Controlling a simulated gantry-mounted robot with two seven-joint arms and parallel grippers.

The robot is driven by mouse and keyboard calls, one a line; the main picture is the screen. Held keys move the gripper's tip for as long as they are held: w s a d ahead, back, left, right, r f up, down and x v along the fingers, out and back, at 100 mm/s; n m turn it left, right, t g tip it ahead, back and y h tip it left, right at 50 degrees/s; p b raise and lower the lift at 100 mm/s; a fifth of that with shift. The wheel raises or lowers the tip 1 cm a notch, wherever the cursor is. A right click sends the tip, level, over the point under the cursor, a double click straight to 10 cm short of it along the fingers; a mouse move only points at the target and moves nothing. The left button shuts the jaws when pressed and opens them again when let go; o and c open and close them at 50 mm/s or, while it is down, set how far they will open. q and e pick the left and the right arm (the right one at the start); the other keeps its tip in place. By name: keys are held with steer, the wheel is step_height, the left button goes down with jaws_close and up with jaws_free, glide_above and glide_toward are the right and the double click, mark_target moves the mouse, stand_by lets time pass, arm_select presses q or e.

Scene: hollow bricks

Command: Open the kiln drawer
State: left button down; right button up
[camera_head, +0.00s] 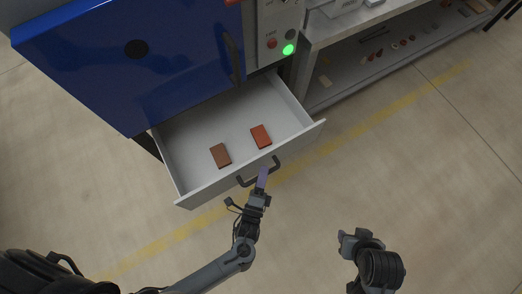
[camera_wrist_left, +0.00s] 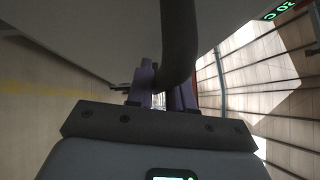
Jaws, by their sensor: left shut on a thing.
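The kiln (camera_head: 110,65) is blue, with a grey drawer (camera_head: 190,125) pulled out below its door. The drawer has a dark bar handle (camera_head: 244,183) on its front. My left gripper (camera_head: 263,176) is at the handle, with its purple fingers shut on it. In the left wrist view the dark handle (camera_wrist_left: 179,45) passes between the purple fingers (camera_wrist_left: 160,85), close to the drawer front (camera_wrist_left: 90,40). My right gripper (camera_head: 345,238) hangs over the floor at the lower right, apart from the drawer. Its fingers do not show clearly.
Inside the drawer lie a brown brick (camera_head: 220,155) and a red brick (camera_head: 261,137). A control panel (camera_head: 275,35) with a lit green button stands right of the kiln door. A shelf unit (camera_head: 375,55) with small pieces stands at the upper right. The floor in front is clear.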

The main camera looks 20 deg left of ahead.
arm_select(q)
steer(key=c, duration=1.1)
jaws_free()
steer(key=s+f+p, duration=0.1)
steer(key=s, duration=0.9)
steer(key=shift+s+d+f, duration=0.15)
steer(key=shift+s+d, duration=0.15)
steer(key=shift+d, duration=0.1)
